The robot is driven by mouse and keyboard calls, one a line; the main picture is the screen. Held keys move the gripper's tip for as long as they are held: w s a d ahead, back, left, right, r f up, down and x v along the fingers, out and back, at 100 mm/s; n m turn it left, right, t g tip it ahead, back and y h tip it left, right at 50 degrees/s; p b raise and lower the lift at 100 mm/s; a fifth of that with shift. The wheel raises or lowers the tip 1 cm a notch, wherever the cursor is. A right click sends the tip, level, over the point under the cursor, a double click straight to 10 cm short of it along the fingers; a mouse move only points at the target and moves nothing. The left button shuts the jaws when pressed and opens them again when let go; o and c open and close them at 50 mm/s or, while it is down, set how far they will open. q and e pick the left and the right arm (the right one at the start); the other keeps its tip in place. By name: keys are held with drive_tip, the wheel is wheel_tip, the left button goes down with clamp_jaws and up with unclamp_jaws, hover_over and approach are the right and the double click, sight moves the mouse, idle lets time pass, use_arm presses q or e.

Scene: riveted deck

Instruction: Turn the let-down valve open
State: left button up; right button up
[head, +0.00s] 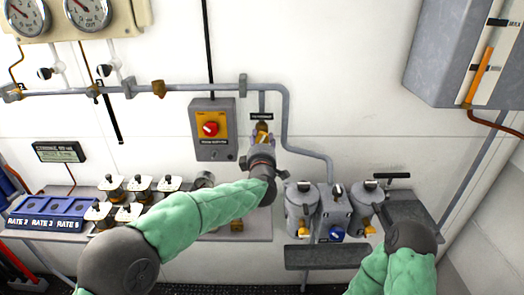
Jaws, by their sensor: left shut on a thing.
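The let-down valve (262,127) is a small yellow-orange fitting on the wall, under a small dark label, at the end of a short pipe stub. My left gripper (261,142) reaches up to it from the lower left and is shut on its handle. The fingers cover much of the handle, so its exact angle is hard to tell. My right gripper (386,212) is at the lower right, near the grey canisters and away from the valve; its fingers are too dark and small to read.
A grey box with a red knob (210,129) is just left of the valve. A grey pipe (286,120) bends down on its right. Grey canisters (301,208) stand below right. A blue rack (50,211) and several white-topped fittings line the left shelf. A grey cabinet (455,50) hangs upper right.

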use_arm(q)
drive_tip(key=shift+a+r+n+b, duration=0.1)
drive_tip(key=shift+a+n+b, duration=0.1)
drive_tip(key=shift+n+b, duration=2.25)
drive_tip(key=shift+n, duration=0.25)
drive_tip(key=o, duration=1.1)
drive_tip(key=shift+w+a, duration=0.1)
drive_tip(key=shift+o, duration=0.2)
drive_tip(key=s, duration=1.2)
